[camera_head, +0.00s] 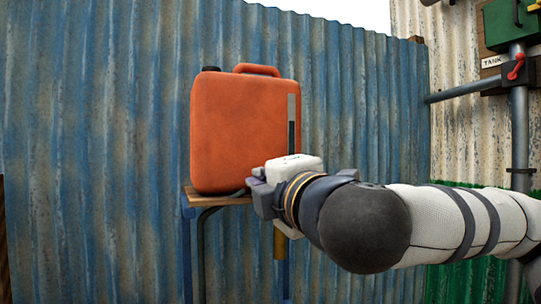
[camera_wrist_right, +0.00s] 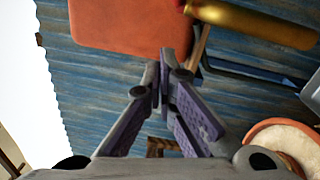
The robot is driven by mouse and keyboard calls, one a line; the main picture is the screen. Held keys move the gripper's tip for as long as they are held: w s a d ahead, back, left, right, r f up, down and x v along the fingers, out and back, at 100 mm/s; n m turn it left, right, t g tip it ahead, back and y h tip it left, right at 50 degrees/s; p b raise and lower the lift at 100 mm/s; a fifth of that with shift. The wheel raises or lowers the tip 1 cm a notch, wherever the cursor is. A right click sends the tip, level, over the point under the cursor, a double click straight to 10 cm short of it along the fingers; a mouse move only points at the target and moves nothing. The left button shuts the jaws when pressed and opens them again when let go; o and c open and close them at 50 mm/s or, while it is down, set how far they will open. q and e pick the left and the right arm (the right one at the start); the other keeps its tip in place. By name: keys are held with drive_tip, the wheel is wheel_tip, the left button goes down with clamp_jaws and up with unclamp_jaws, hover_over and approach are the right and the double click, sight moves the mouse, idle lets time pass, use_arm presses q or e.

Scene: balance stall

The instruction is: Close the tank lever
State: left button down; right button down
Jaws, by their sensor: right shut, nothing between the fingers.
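A red lever (camera_head: 516,67) sits on a grey pipe beside a white sign reading TANK (camera_head: 491,62), at the upper right of the head view. An orange tank (camera_head: 240,125) with a top handle and dark cap stands on a wooden-topped stand; it also shows in the wrist view (camera_wrist_right: 130,22). My right gripper (camera_head: 257,182) is in front of the tank's lower right corner, far left of the red lever. In the wrist view its fingers (camera_wrist_right: 160,85) are together and empty. A brass cylinder (camera_wrist_right: 255,24) with a small red part lies beyond the fingertips. My left gripper is not in view.
The tank's stand (camera_head: 187,250) has blue legs. A blue corrugated wall (camera_head: 90,150) runs behind. Grey pipes (camera_head: 519,130) and a green box (camera_head: 508,25) are at the right. The space left of the tank looks clear.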

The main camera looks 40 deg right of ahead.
drive_tip(key=w+d, duration=0.5)
drive_tip(key=w, duration=0.1)
drive_tip(key=shift+f+p, duration=0.2)
drive_tip(key=shift+p, duration=0.25)
drive_tip(key=shift+w+d, duration=0.1)
drive_tip(key=shift+w, duration=0.05)
